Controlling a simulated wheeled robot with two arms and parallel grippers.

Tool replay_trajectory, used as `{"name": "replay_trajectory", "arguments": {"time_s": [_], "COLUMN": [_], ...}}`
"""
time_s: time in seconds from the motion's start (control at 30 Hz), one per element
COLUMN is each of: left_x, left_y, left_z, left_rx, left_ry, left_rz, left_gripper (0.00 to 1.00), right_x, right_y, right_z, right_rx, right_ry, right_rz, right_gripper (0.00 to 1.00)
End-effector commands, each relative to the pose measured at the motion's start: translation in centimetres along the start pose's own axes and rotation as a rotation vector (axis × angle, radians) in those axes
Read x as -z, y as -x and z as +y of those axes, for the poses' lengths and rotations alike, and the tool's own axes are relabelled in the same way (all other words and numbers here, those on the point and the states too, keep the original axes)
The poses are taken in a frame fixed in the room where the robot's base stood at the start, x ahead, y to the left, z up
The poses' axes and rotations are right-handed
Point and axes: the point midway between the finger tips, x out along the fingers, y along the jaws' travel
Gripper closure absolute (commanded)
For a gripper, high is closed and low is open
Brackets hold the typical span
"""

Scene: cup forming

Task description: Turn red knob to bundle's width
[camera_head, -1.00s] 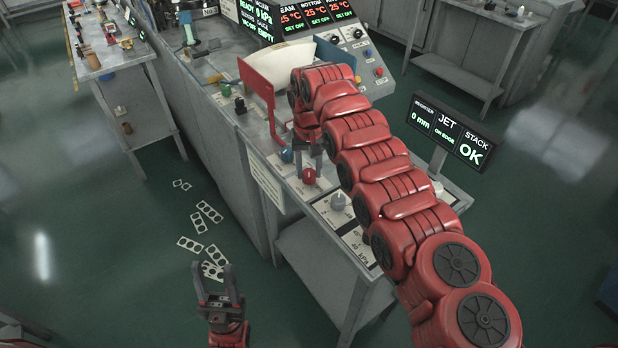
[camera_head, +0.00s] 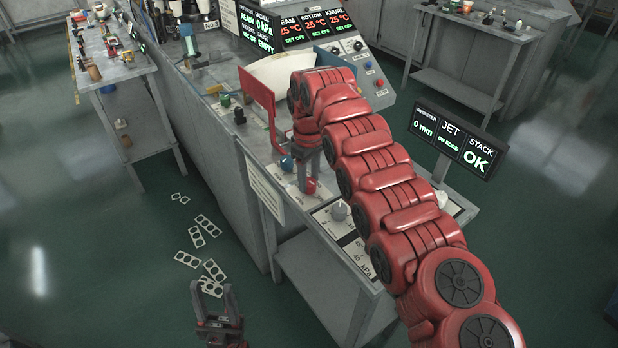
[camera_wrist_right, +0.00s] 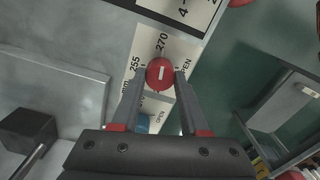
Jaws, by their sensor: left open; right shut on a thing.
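The red knob (camera_head: 311,186) sits on a white scale plate on the machine's front edge. A white bundle of blanks (camera_head: 279,72) stands between a red guide plate (camera_head: 258,95) and a blue plate (camera_head: 335,60). My left gripper (camera_head: 213,290) is open and empty, low over the floor at the bottom.
A blue knob (camera_head: 287,163) is close beside the red one. A grey knob (camera_head: 339,211) is on a kPa dial nearby. A display (camera_head: 452,142) reads 0 mm, ON EDGE and STACK OK. Flat cut-out pieces (camera_head: 199,232) lie on the floor.

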Motion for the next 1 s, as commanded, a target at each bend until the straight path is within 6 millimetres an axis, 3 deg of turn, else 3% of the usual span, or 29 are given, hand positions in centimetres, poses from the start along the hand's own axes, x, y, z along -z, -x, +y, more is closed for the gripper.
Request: {"name": "replay_trajectory", "arguments": {"time_s": [0.67,0.7,0.87,1.0], "left_x": [0.0,0.0,0.0,0.0], "left_y": [-0.03,-0.02,-0.01,-0.01], "left_z": [0.0,0.0,0.0,0.0], "left_rx": [0.0,0.0,0.0,0.0], "left_ry": [0.0,0.0,0.0,0.0], "left_rz": [0.0,0.0,0.0,0.0], "left_gripper": [0.5,0.5,0.5,0.5], "right_x": [0.08,0.08,0.05,0.03], "right_y": [0.21,0.21,0.16,0.1], "right_z": [0.11,0.11,0.08,0.06], "right_rx": [-0.004,-0.004,-0.003,-0.002], "right_ry": [0.068,0.068,0.067,0.067], "right_rz": [0.004,0.004,0.003,0.002], "right_gripper": [1.0,0.54,0.26,0.26]}}
